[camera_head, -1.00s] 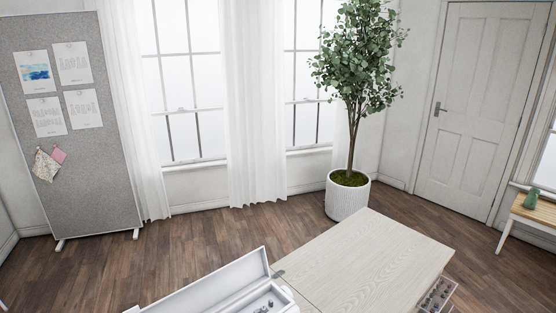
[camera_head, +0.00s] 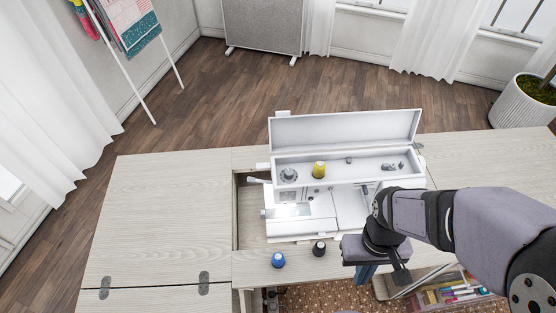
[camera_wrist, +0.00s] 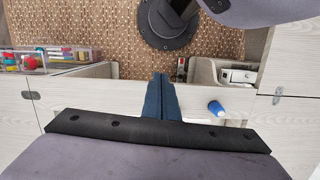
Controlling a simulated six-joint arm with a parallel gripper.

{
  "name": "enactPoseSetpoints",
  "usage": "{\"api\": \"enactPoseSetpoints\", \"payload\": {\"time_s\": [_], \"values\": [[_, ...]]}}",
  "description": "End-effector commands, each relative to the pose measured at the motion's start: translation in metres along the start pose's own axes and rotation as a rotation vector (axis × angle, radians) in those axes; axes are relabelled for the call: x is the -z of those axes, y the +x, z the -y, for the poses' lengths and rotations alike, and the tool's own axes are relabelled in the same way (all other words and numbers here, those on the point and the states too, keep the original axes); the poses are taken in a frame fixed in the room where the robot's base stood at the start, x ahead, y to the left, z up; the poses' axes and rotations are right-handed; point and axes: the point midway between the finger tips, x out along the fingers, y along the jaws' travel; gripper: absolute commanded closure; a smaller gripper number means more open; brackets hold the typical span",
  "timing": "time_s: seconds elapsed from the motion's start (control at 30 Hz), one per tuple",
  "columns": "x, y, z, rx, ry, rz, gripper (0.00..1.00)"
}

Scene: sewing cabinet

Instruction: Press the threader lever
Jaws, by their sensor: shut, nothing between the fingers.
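The white sewing machine (camera_head: 345,203) sits in the cabinet's opening, with its long lid (camera_head: 345,128) raised and a yellow spool (camera_head: 319,169) on top. A small pale part (camera_head: 259,181) juts from its left end; I cannot tell whether this is the threader lever. My gripper (camera_head: 367,272) has blue fingers, pointing down near the cabinet's front edge, right of and in front of the machine. The fingers are shut and empty, and also show in the wrist view (camera_wrist: 160,82). My arm covers part of the machine's right end. The wrist view does not clearly show the lever.
A blue spool (camera_head: 278,260) and a black spool (camera_head: 319,248) stand in front of the machine. The tabletop (camera_head: 170,210) at left is clear. A clear box of coloured items (camera_head: 455,292) is below the front right edge. A patterned rug (camera_head: 340,298) lies below.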

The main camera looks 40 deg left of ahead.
Motion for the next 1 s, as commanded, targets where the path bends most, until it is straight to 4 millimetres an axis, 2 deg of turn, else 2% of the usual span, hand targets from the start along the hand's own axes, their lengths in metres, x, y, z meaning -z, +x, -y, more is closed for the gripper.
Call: {"api": "enactPoseSetpoints", "payload": {"time_s": [0.03, 0.2, 0.37, 0.57, 0.63, 0.77, 0.9, 1.0], "values": [[0.019, 0.003, 0.017, -0.011, -0.067, -0.013, 1.0], [0.08, -0.001, 0.075, -0.038, -0.24, -0.074, 1.0], [0.126, -0.011, 0.129, -0.051, -0.351, -0.138, 1.0], [0.177, -0.035, 0.189, -0.05, -0.417, -0.23, 1.0], [0.194, -0.048, 0.206, -0.047, -0.421, -0.265, 1.0], [0.226, -0.08, 0.224, -0.036, -0.393, -0.337, 1.0], [0.255, -0.127, 0.237, -0.017, -0.345, -0.423, 1.0], [0.268, -0.164, 0.243, -0.003, -0.304, -0.481, 1.0]]}}
